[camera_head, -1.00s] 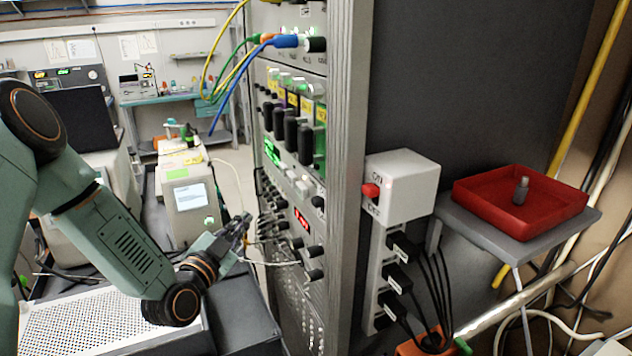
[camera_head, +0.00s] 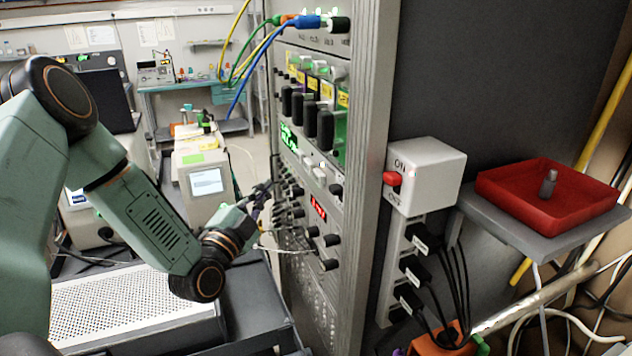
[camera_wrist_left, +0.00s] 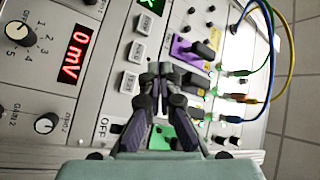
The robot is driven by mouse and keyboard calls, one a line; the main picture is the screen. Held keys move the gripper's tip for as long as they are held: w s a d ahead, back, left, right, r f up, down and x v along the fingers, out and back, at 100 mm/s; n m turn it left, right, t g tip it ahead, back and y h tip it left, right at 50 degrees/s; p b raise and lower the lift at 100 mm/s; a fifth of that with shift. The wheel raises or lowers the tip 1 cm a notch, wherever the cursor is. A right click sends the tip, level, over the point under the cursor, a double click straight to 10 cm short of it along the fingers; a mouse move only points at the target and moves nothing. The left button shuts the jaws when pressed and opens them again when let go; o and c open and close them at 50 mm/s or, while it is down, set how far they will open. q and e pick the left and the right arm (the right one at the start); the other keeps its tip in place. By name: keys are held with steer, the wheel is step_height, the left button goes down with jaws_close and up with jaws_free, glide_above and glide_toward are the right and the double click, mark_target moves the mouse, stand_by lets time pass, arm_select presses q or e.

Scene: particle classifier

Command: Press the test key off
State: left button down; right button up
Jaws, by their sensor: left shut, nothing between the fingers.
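The instrument rack (camera_head: 362,180) stands in the middle of the head view. Its front panel has small white keys (camera_head: 306,164) above a red digital display (camera_head: 318,209). My left gripper (camera_head: 262,191) is shut and empty in front of the panel. Its fingertips also show in the left wrist view (camera_wrist_left: 160,70), near the keys; contact cannot be told. My right gripper is out of view.
Black knobs (camera_head: 325,130) and blue, green and yellow cables (camera_wrist_left: 268,50) stick out from the panel. A white switch box with a red button (camera_head: 393,178) is on the rack's side. A red tray (camera_head: 545,205) holds a small grey piece. A perforated plate (camera_head: 130,305) lies below my arm.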

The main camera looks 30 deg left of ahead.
mark_target(319, 177)
arm_select(q)
steer(key=w+d+b, duration=0.5)
steer(key=b, duration=0.1)
steer(key=shift+w+d, duration=0.25)
steer(key=shift+w, duration=0.1)
steer(key=shift+a, duration=0.15)
stand_by(0.3)
steer(key=shift+s+r, duration=0.1)
steer(key=shift+s, duration=0.05)
steer(key=shift+w, duration=0.2)
steer(key=shift+s, duration=0.15)
stand_by(0.4)
